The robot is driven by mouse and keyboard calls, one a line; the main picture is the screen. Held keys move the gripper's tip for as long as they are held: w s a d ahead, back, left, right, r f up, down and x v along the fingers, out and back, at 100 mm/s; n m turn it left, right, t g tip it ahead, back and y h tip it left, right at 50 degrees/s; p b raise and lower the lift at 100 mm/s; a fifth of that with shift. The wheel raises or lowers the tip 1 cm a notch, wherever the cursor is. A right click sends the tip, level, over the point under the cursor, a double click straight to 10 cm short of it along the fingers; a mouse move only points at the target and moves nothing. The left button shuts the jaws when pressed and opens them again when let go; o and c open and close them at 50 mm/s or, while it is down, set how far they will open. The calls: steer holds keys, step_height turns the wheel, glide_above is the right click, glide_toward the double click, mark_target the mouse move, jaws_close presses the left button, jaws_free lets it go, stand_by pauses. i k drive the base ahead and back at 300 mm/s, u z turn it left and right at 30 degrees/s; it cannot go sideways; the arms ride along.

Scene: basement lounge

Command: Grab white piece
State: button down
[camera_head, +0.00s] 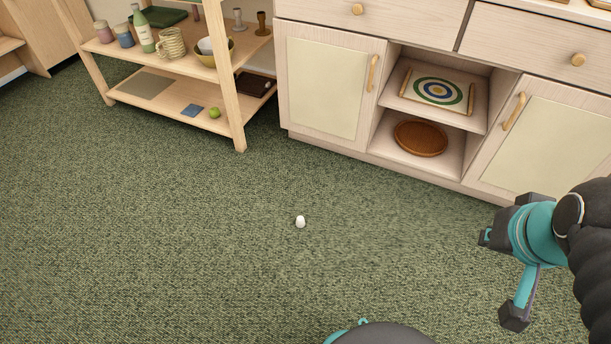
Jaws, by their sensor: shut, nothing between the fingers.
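The white piece (300,222) is a small, rounded white object. It sits alone on the green carpet near the middle of the view, in front of the cabinet. My gripper (493,238), black and teal, is at the right edge of the view. It is shut and empty, well to the right of the white piece and apart from it. Its fingertips show only small and from the side. Nothing hides the white piece.
A wooden shelf unit (240,125) with bottles, bowls and a green ball (214,113) stands at the upper left. A pale cabinet (322,85) with open shelves holding a tray (409,98) and a brown round board (420,139) stands behind. The carpet around the white piece is clear.

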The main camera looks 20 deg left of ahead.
mark_target(300, 223)
steer(key=z, duration=0.3)
steer(key=i, duration=0.7)
steer(key=u, duration=3)
